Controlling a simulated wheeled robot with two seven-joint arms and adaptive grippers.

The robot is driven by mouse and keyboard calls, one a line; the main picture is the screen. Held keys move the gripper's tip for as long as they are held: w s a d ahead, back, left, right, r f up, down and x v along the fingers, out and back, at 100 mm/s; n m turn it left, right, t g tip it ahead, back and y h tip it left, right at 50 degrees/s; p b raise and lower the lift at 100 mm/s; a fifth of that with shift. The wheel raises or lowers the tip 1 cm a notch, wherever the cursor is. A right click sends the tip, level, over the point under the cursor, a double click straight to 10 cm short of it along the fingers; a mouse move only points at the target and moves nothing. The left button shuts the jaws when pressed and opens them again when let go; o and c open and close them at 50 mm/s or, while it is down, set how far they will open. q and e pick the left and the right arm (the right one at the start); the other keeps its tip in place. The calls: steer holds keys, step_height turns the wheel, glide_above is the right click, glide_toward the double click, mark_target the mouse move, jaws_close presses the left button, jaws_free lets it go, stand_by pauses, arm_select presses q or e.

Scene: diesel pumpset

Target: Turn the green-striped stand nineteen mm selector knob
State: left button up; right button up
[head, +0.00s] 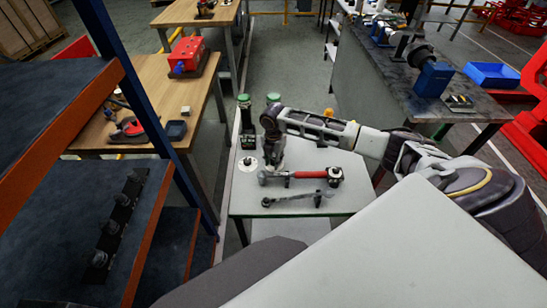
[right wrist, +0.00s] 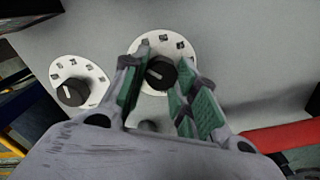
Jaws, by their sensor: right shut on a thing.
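Two black selector knobs sit on round white dials on a grey-white stand top (head: 300,205) with a green edge strip. The left knob (right wrist: 72,91) stands free, and its dial (head: 248,164) shows in the head view. My right gripper (right wrist: 160,80) is over the other dial (right wrist: 147,46), with its green-padded fingers on either side of that knob (right wrist: 157,73) and shut on it. In the head view my right gripper (head: 273,160) points down and hides this knob. The dial marks are too small to read. My left gripper is not in view.
A red-handled tool (head: 305,175) and a grey wrench (head: 295,198) lie on the stand in front of my gripper. A blue-and-orange shelf (head: 60,140) is at left, and a bench with a blue tray (head: 492,75) at right.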

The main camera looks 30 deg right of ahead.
steer(key=shift+r+m+p, duration=0.2)
steer(key=shift+m+p, duration=0.5)
steer(key=shift+p, duration=0.2)
steer(key=shift+m+p, duration=0.5)
steer(key=shift+p, duration=0.35)
steer(key=shift+w+m+p, duration=0.1)
steer(key=shift+m+p, duration=0.3)
steer(key=shift+p, duration=0.1)
steer(key=shift+m+p, duration=0.6)
steer(key=shift+p, duration=0.05)
arm_select(q)
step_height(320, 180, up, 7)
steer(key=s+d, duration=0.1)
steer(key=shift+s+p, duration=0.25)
steer(key=shift+p, duration=0.05)
arm_select(e)
steer(key=shift+f+m, duration=0.1)
steer(key=shift+m, duration=0.2)
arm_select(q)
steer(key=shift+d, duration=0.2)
